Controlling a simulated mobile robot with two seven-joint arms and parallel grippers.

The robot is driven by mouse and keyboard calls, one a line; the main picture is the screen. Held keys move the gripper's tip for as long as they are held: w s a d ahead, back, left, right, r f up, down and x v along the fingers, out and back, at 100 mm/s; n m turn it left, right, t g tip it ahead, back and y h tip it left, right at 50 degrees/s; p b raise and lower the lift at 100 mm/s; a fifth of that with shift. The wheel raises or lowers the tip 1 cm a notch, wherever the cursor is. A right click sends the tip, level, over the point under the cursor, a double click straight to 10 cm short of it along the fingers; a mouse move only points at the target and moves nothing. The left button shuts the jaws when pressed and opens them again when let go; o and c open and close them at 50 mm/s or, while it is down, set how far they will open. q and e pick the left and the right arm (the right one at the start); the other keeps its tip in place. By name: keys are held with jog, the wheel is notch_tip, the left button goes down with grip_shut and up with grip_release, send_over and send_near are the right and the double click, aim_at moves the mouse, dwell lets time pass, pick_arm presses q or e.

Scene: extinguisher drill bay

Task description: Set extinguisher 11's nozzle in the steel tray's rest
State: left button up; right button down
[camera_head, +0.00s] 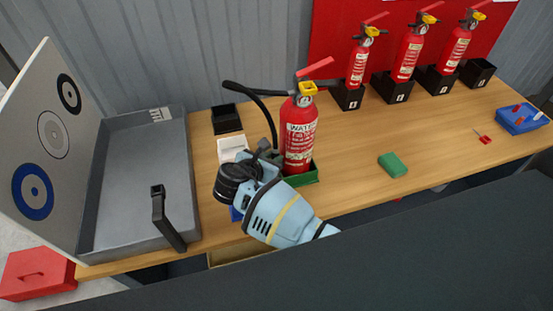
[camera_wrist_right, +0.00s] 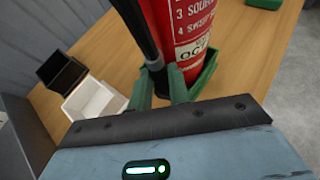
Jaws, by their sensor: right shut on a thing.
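A red extinguisher (camera_head: 300,135) with a yellow collar and red lever stands upright in a green holder (camera_head: 306,180); no 11 is readable on it. Its black hose (camera_head: 262,103) arches left and down to my right gripper (camera_head: 264,152), which is shut on the hose's nozzle end, just left of the extinguisher. The gripper hides most of the nozzle. In the right wrist view the hose (camera_wrist_right: 138,32) runs down between the fingers, close to the red body. The grey steel tray (camera_head: 188,150) lies at the left. A black upright post (camera_head: 166,220), apparently the rest, stands at its right front. My left gripper is not in view.
A target board (camera_head: 48,150) stands along the tray's left. A black box (camera_head: 226,118) and white box (camera_head: 232,145) sit between tray and extinguisher. A green block (camera_head: 392,165) lies right; a blue tray (camera_head: 520,118) lies far right. Several extinguishers stand behind.

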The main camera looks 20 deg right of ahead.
jog(key=shift+r, duration=0.1)
jog(key=shift+r, duration=2.45)
jog(key=shift+r, duration=0.5)
notch_tip(320, 180, up, 12)
jog(key=r, duration=0.1)
jog(key=s+a+n+t+y, duration=0.1)
jog(key=s+a+n+y, duration=0.3)
jog(key=a+n+y, duration=0.75)
jog(key=s+a+n+y, duration=0.3)
jog(key=a+n+y, duration=0.3)
jog(key=a, duration=1)
jog(key=shift+n, duration=0.25)
jog(key=f, duration=0.8)
jog(key=shift+s+a, duration=0.2)
jog(key=shift+s, duration=0.1)
